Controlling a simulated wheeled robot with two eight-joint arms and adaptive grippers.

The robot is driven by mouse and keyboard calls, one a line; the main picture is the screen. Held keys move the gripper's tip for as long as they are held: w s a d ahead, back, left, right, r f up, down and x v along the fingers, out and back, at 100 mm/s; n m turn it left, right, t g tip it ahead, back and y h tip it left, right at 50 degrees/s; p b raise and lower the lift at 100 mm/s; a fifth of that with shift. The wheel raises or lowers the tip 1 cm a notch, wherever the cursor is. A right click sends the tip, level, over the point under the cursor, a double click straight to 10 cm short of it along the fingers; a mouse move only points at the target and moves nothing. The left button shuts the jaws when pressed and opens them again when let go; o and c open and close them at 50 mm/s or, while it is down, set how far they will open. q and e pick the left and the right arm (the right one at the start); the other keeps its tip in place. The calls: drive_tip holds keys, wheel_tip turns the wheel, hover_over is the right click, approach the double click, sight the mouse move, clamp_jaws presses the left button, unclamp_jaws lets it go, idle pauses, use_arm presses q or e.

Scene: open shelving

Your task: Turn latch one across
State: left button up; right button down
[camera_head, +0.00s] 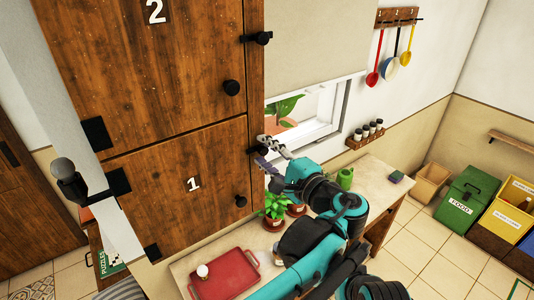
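The lower door marked 1 (170,200) of the wooden cabinet looks shut. Its small black latch (255,150) sits at the door's right edge, near the upper corner, partly hidden by my gripper.
A round black knob (241,201) is on door 1. Below my arm, a counter holds potted plants (274,207) and a red tray (224,275). A window (315,115) and a spice rack (367,135) are behind. Bins (465,200) stand at the right; the floor before them is clear.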

use_arm(q)
drive_tip(key=shift+s+d, duration=0.15)
drive_tip(key=shift+d, duration=0.05)
drive_tip(key=v, duration=0.7)
drive_tip(key=shift+s, duration=0.1)
